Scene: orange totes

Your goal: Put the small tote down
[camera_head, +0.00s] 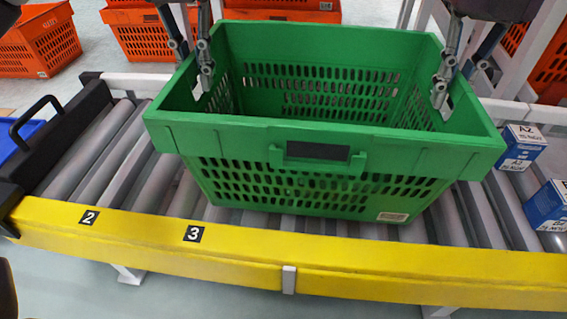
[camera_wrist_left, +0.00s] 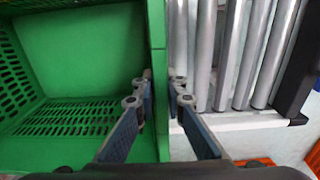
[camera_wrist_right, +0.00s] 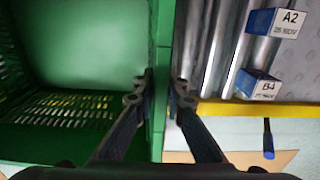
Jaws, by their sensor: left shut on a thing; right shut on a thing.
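The green tote (camera_head: 325,165) is empty and upright over the roller conveyor, with perforated walls. Its base is at or just above the rollers; I cannot tell if it touches them. My left gripper (camera_head: 196,68) is shut on the tote's left side rim, with one finger inside and one outside. My right gripper (camera_head: 456,82) is shut on the right side rim in the same way. The left wrist view shows the pinched green rim (camera_wrist_left: 157,35), and the right wrist view shows the other rim (camera_wrist_right: 163,30).
A yellow rail (camera_head: 240,248) with labels 2 and 3 edges the conveyor's near side. Blue-and-white boxes (camera_head: 521,146) sit on the rollers at the right. Bare rollers (camera_head: 110,150) lie left of the tote. Orange totes (camera_head: 38,42) stand behind. A blue item (camera_head: 25,133) is at far left.

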